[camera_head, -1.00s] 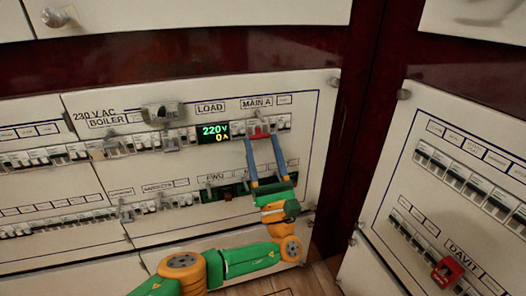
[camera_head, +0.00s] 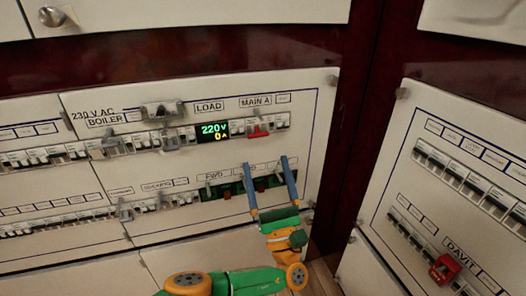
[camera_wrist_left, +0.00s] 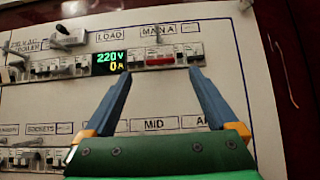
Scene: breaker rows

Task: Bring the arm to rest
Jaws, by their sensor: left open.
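My left gripper (camera_head: 266,162) is open and empty, with its two blue fingers spread wide. It is in front of the main panel, below the red MAIN A breaker (camera_head: 258,131) and apart from it. In the left wrist view the open left gripper (camera_wrist_left: 161,72) has its fingertips to either side of the red breaker (camera_wrist_left: 159,61), with nothing between them. The green and orange left arm (camera_head: 250,280) comes up from the bottom edge. The right gripper is not in view.
The main panel (camera_head: 300,190) carries several breaker rows and a lit display (camera_head: 213,131) reading 220V and 0A. Metal latches, such as one at the boiler row (camera_head: 162,111), stick out. A side panel at right has a red DAVIT breaker (camera_head: 445,268).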

